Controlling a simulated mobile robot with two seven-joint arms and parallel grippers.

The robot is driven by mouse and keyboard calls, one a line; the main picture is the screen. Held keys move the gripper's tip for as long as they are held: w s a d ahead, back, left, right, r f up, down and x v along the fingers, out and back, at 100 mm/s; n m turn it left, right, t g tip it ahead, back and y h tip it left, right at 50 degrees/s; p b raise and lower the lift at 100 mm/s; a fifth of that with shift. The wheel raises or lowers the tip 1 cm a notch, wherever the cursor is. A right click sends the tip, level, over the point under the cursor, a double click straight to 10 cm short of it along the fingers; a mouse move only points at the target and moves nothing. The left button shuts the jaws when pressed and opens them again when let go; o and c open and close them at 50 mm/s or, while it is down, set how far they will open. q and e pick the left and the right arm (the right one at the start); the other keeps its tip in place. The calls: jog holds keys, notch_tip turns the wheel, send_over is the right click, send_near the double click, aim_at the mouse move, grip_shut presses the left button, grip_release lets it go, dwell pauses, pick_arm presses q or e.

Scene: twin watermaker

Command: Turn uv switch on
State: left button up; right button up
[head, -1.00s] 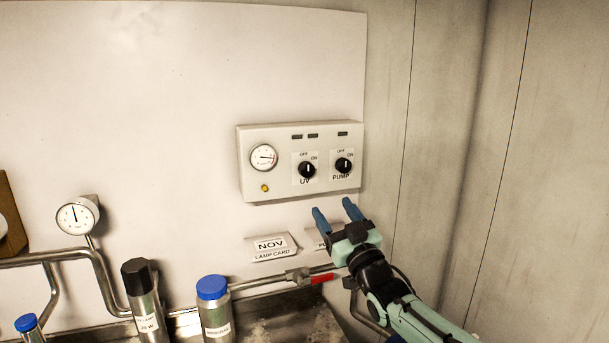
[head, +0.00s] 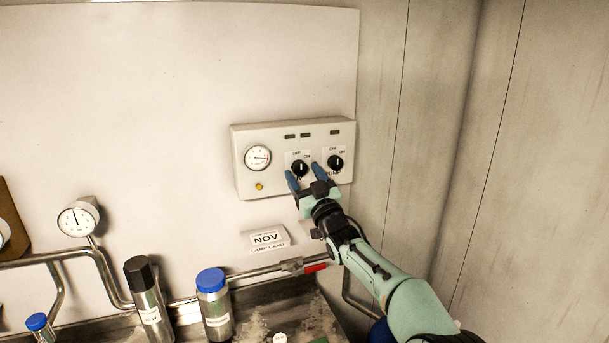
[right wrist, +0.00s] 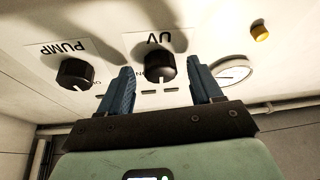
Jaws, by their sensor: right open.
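The white control panel (head: 240,158) is on the wall in the head view. Its black UV knob (head: 299,168) is left of the black PUMP knob (head: 335,163). OFF and ON labels sit above each knob; I cannot clearly tell which label the UV knob's mark points at. My right gripper (head: 303,172) is open at the panel, its blue fingers either side of the UV knob. In the right wrist view, which shows the panel upside down, the UV knob (right wrist: 160,68) is between the open fingers (right wrist: 162,66). I cannot tell whether they touch it. My left gripper is out of view.
A round gauge (head: 257,157) and a yellow lamp (head: 259,187) are on the panel's left part. Below are a NOV lamp card (head: 266,238), a pipe with a red valve handle (head: 315,268) and a blue-capped bottle (head: 214,306).

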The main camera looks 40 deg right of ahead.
jog(key=c, duration=1.1)
jog(key=shift+o, duration=0.2)
jog(key=shift+a+f+m+h+b, duration=0.1)
jog(key=shift+a+m+h+b, duration=0.1)
jog(key=shift+m+h+b, duration=1.2)
jog(key=m+g, duration=0.1)
jog(key=m, duration=0.2)
jog(key=shift+h, duration=0.3)
jog(key=shift+a+m, duration=0.1)
jog(key=shift+m, duration=0.8)
jog(key=m+h, duration=0.1)
jog(key=m, duration=0.1)
jog(key=m+g+h, duration=0.1)
jog(key=shift+w+a+r+m, duration=0.1)
jog(key=shift+a+r+m, duration=0.05)
jog(key=shift+r+m, duration=0.2)
pick_arm(q)
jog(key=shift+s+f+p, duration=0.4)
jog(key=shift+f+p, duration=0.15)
jog(key=shift+p, duration=0.45)
pick_arm(e)
jog(key=shift+a+r+m+g+h, duration=0.1)
jog(key=shift+m+g+h, duration=0.5)
jog(key=shift+m, duration=0.9)
jog(key=shift+m+g+h, duration=0.5)
jog(key=shift+m+g, duration=0.2)
jog(key=shift+m, duration=0.75)
jog(key=o, duration=1.1)
jog(key=shift+c, duration=0.2)
